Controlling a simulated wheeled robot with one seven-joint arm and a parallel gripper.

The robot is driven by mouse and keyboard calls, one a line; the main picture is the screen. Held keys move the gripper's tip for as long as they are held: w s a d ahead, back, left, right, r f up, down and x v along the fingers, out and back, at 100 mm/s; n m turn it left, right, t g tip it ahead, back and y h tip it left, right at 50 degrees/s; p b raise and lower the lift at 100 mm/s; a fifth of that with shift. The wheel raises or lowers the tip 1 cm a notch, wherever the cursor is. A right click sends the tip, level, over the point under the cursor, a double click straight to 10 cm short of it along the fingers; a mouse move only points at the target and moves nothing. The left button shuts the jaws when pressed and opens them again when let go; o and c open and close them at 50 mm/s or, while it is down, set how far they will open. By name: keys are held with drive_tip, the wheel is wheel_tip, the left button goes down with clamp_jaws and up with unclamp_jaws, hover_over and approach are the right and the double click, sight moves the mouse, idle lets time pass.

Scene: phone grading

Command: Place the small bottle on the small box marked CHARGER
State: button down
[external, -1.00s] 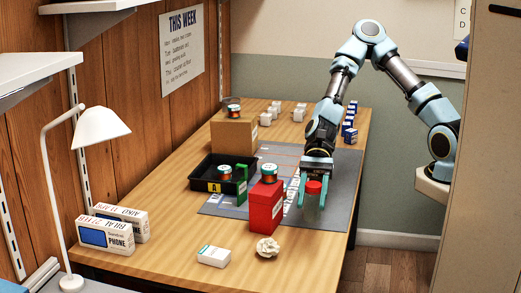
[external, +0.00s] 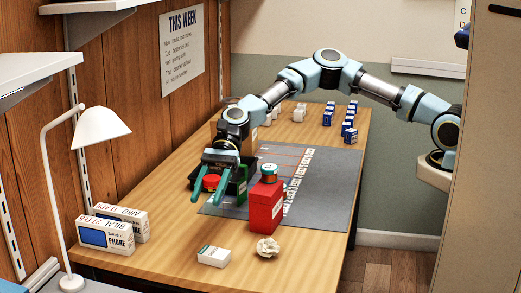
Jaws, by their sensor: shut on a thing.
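The small bottle shows only as a red cap (external: 211,182) between the fingers of my gripper (external: 211,193). My gripper is shut on it, at the left of the table over or beside the black tray (external: 196,173). The arm and fingers hide most of that tray, and the bottle's body is hard to make out. I cannot read CHARGER on any box. A small white box with a green mark (external: 214,256) lies at the table's front. Small white boxes (external: 299,115) and small blue boxes (external: 350,132) stand at the back.
A red box (external: 265,207) with a spool (external: 269,172) on top stands just right of my gripper, beside a green box (external: 237,187). Crumpled paper (external: 267,249) lies in front. Phone boxes (external: 107,236) and a lamp (external: 100,128) stand at left. The grey mat (external: 325,185) has free room.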

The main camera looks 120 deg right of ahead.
wheel_tip(320, 180, down, 10)
drive_tip(key=p, duration=0.2)
drive_tip(key=shift+w, duration=0.2)
drive_tip(key=shift+d, duration=0.1)
drive_tip(key=shift+f, duration=0.2)
drive_tip(key=shift+c, duration=1.8)
unclamp_jaws()
drive_tip(key=shift+r, duration=0.15)
drive_tip(key=b+v, duration=0.2)
drive_tip(key=v, duration=1)
